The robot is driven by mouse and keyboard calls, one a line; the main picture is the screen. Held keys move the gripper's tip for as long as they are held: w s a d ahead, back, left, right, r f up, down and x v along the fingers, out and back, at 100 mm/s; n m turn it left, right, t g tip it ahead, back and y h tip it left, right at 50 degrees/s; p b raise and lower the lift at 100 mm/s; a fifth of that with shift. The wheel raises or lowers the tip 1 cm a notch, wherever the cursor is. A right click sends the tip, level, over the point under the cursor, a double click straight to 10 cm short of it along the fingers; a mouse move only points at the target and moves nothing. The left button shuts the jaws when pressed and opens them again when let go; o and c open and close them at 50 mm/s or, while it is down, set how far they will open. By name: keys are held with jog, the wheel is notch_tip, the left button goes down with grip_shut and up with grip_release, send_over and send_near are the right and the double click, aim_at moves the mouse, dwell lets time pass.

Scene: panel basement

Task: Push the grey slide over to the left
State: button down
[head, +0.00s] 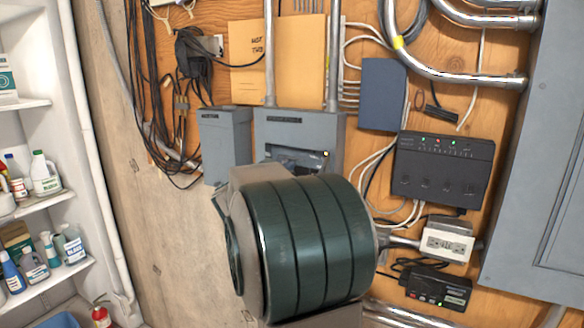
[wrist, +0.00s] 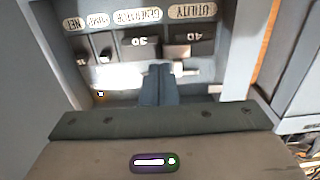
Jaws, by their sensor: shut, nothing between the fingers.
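A pale grey bar, apparently the slide (wrist: 112,76), crosses the recess beside the breakers and is partly covered by my fingers. My gripper (wrist: 158,72) is shut and empty, with its tips at the bar. I cannot tell whether they touch it. The head view hides my fingers.
A smaller grey box (head: 225,135) is left of the switch box. A blue-grey box (head: 383,95), a black unit with lights (head: 443,165) and an outlet (head: 447,243) are to the right. Metal conduits (head: 333,50) run above it. Shelves (head: 40,200) stand far left.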

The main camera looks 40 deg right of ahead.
jog(key=shift+s, duration=0.1)
jog(key=p+v, duration=0.1)
jog(key=v, duration=0.6)
dwell(0.6)
dwell(0.4)
